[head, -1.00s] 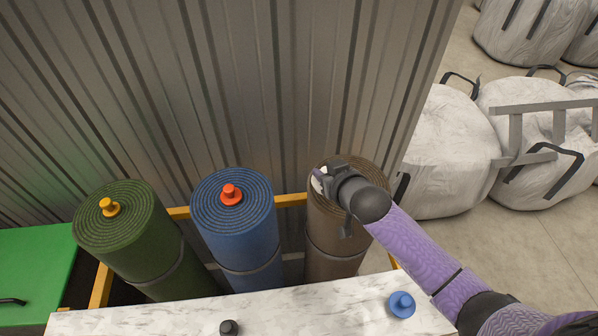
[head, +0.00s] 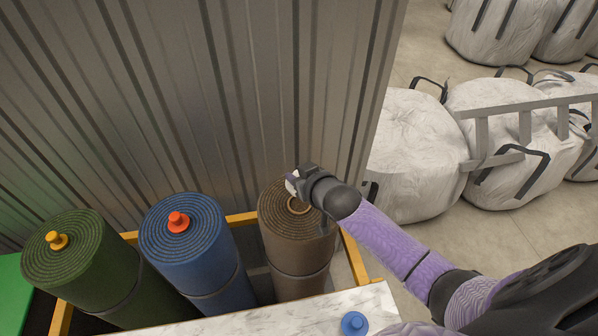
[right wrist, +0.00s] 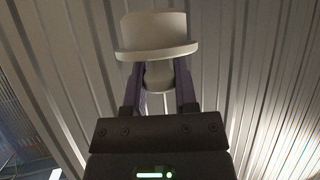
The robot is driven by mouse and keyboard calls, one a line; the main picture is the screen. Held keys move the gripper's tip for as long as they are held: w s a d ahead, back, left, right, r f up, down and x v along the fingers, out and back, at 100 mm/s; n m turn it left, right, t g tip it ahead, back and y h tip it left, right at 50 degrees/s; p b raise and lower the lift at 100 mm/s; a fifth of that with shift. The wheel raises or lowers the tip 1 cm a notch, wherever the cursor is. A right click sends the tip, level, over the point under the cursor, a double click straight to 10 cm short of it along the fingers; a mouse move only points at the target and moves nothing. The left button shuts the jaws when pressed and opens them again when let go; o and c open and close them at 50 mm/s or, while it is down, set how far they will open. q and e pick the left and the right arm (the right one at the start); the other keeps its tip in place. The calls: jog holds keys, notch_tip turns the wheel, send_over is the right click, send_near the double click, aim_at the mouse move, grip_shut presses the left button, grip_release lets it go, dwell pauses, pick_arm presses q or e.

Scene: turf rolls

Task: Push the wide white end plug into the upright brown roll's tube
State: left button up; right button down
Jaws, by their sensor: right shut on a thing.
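The wide white end plug (right wrist: 157,38) is held between the fingers of my right gripper (right wrist: 158,78), its broad part beyond the fingertips. In the head view only a small white part of the plug (head: 291,184) shows beside my right gripper (head: 297,179). The upright brown roll (head: 298,246) stands in the yellow-edged rack, at the right of the row. Its tube opening (head: 299,205) shows as a pale ring, partly bordered by my gripper. The plug appears above the far side of the roll's top, out of the tube. My left gripper is not in view.
A blue roll (head: 195,245) with a red plug (head: 178,222) and a green roll (head: 85,262) with a yellow plug (head: 57,240) stand left. A blue plug (head: 354,323) lies on the marble top (head: 255,322). A corrugated wall (head: 200,100) rises behind; white bags (head: 415,150) stand right.

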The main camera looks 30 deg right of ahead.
notch_tip(320, 180, down, 5)
jog(key=b, duration=0.3)
jog(key=shift+r, duration=0.2)
jog(key=shift+r, duration=0.1)
jog(key=shift+p, duration=0.35)
dwell(0.3)
dwell(0.4)
